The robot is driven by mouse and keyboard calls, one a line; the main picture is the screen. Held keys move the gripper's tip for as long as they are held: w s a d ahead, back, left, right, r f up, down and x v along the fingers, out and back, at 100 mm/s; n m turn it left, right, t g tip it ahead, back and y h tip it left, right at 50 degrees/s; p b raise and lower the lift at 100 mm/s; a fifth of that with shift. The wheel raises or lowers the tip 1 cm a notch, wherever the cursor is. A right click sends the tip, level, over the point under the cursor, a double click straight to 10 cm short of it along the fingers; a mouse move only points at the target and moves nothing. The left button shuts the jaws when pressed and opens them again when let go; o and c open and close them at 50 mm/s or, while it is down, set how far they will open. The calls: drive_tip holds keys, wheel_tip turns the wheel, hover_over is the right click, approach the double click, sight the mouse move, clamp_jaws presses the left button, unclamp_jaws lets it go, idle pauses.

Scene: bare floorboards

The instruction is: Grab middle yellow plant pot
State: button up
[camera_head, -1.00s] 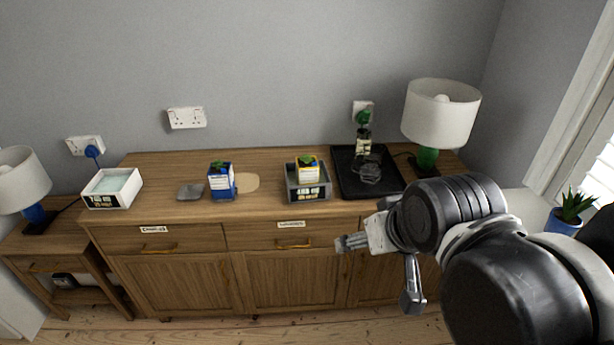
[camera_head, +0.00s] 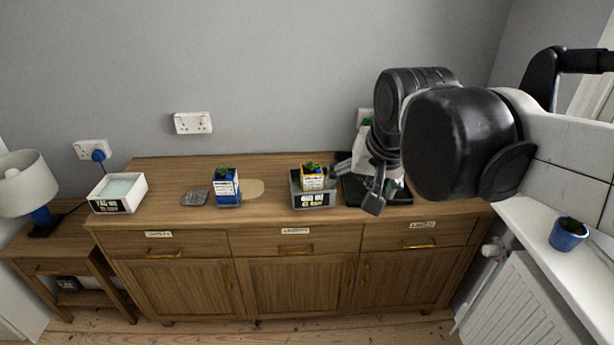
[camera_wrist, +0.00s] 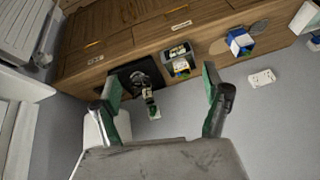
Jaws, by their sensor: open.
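The yellow plant pot (camera_head: 313,177) with a small green plant and a white label sits in a dark grey box (camera_head: 312,201) on the wooden sideboard. In the wrist view the yellow pot (camera_wrist: 181,67) lies ahead, between the lines of my two fingers and apart from them. My gripper (camera_head: 358,190) is open and empty, to the right of the pot in the head view, above the sideboard. In the wrist view its fingers (camera_wrist: 162,93) are spread wide.
A blue plant pot (camera_head: 226,187) stands left of the grey box, with a grey flat object (camera_head: 195,198) and a white box (camera_head: 118,193) further left. A black tray (camera_head: 385,198) lies to the right. Another blue pot (camera_head: 568,234) stands on the windowsill.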

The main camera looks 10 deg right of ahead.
drive_tip(key=w+r+m+g, duration=0.1)
drive_tip(key=w+r+m, duration=0.3)
drive_tip(key=w, duration=0.8)
drive_tip(key=m+g+p, duration=0.3)
drive_tip(key=m+g, duration=0.2)
drive_tip(key=m, duration=0.6)
hover_over(312, 169)
wheel_tip(312, 169, down, 16)
wheel_tip(312, 169, down, 14)
drive_tip(key=shift+w+p, duration=0.1)
drive_tip(key=shift+p, duration=0.55)
drive_tip(key=shift+c, duration=0.6)
drive_tip(key=c, duration=1.5)
drive_tip(key=shift+r, duration=0.1)
